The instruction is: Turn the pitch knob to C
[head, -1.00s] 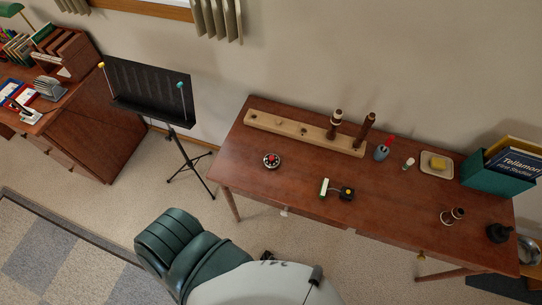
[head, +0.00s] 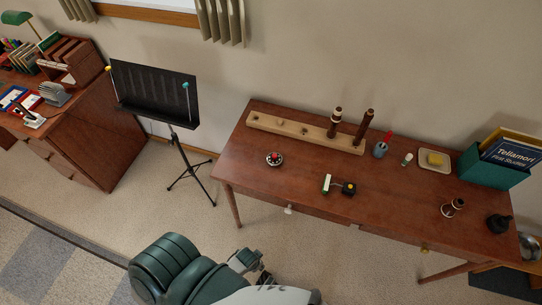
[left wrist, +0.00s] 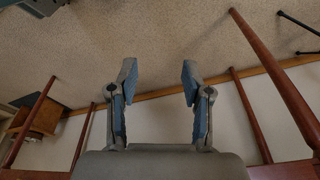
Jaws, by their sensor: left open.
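A small round dial with a red centre (head: 274,159) lies on the left part of the brown table and may be the pitch knob; its markings are too small to read. A small black box with a yellow top (head: 348,188) sits right of it, beside a green and white piece (head: 326,184). My left gripper (left wrist: 158,82) is open and empty in the left wrist view, with table legs and carpet beyond it. In the head view my left arm is low in front of the table, well apart from the dial. My right gripper is not seen.
A wooden block with holes (head: 290,128) holds dark instrument pieces at the table's back. A cup (head: 381,149), soap-like tray (head: 435,160) and book box (head: 495,170) stand right. A music stand (head: 160,100) is left of the table. The table's front left is clear.

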